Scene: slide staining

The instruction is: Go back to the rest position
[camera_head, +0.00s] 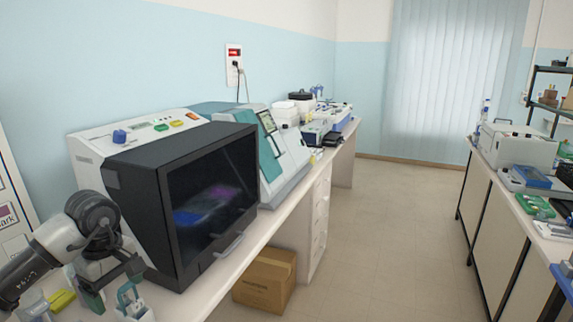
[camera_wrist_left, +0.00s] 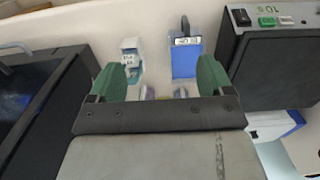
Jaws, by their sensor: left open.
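My left gripper (camera_head: 112,284) hangs over the near left end of the bench in the head view, beside the front of the black-doored machine. In the left wrist view its two green fingers (camera_wrist_left: 160,80) stand wide apart with nothing held between them. Beyond the fingertips a small white and teal holder (camera_wrist_left: 131,46) and a blue tray with a dark handle (camera_wrist_left: 186,60) are on the bench. The holder also shows in the head view (camera_head: 134,303), just below the gripper. My right gripper is not in view.
The staining machine (camera_head: 208,195) with a dark glass door stands close to my left arm. A teal and grey machine (camera_head: 285,158) is behind it. A cardboard box (camera_head: 266,281) is under the bench. The aisle floor is clear. Another bench (camera_head: 496,205) runs along the right.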

